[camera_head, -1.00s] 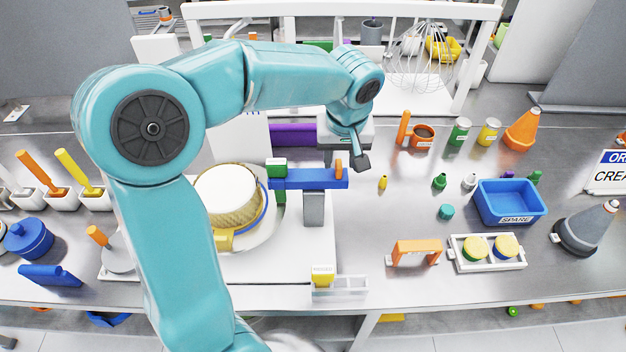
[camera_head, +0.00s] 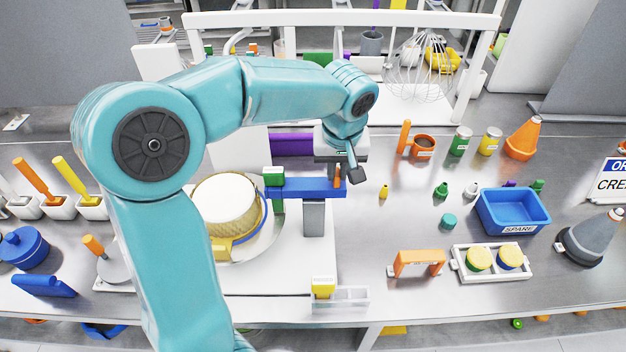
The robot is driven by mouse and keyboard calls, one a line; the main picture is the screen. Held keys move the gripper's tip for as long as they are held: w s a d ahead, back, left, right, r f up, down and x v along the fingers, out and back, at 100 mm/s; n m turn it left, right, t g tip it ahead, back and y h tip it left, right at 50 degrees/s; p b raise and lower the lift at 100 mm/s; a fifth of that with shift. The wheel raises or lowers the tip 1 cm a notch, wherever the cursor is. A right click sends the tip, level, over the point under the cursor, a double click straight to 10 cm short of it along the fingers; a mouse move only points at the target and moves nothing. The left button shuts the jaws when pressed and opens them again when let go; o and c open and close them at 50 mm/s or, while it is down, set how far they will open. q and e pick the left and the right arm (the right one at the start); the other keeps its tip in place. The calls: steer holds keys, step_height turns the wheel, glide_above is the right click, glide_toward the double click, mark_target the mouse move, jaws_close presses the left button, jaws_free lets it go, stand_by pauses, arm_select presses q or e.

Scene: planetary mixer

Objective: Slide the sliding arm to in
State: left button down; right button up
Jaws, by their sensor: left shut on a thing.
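The sliding arm is a blue bar (camera_head: 305,187) lying left to right, with a green block (camera_head: 273,177) at its left end. A small orange peg (camera_head: 337,177) stands near its right end. It rests above a grey post (camera_head: 314,218), beside a round cream drum (camera_head: 225,200) with a yellow block. My left gripper (camera_head: 347,173) is over the right end of the bar, at the orange peg, and is shut on it; its fingers partly hide the peg. My right gripper is not in view.
A purple bar (camera_head: 290,143) lies behind the sliding arm. To the right stand a blue bin (camera_head: 513,211), an orange stand (camera_head: 418,262) and a white tray (camera_head: 492,264).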

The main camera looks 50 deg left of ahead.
mark_target(320, 182)
arm_select(q)
steer(key=shift+s+a+b, duration=0.4)
steer(key=shift+s+a, duration=0.7)
steer(key=shift+s, duration=0.2)
steer(key=c, duration=0.9)
jaws_free()
steer(key=shift+r, duration=0.15)
step_height(320, 182, up, 6)
steer(key=p, duration=0.4)
steer(key=shift+p, duration=0.35)
steer(key=shift+s, duration=0.15)
